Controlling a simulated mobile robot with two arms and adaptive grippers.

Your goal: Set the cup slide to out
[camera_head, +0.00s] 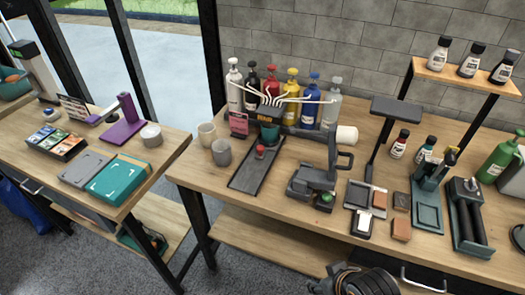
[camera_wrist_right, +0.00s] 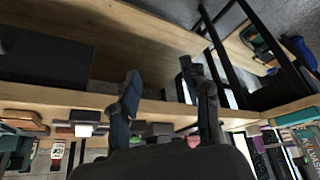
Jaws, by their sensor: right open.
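The cup slide is a long dark flat track (camera_head: 247,181) on the middle table, running from the front edge back towards the pump bottles. A small red knob (camera_head: 260,151) stands on its far half. A teal cup (camera_head: 269,133) is at the far end, under the white nozzles. My right gripper (camera_head: 334,275) is low at the bottom of the head view, in front of the table and well apart from the slide. In the right wrist view its two fingers (camera_wrist_right: 160,72) are spread with nothing between them. My left gripper is not in view.
Several colored pump bottles (camera_head: 292,90) stand behind the slide. Two cups (camera_head: 221,152) stand left of it, and a dark press-like device (camera_head: 315,180) stands to its right. A lower shelf (camera_head: 270,245) runs under the tabletop. The slide's front end has bare wood around it.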

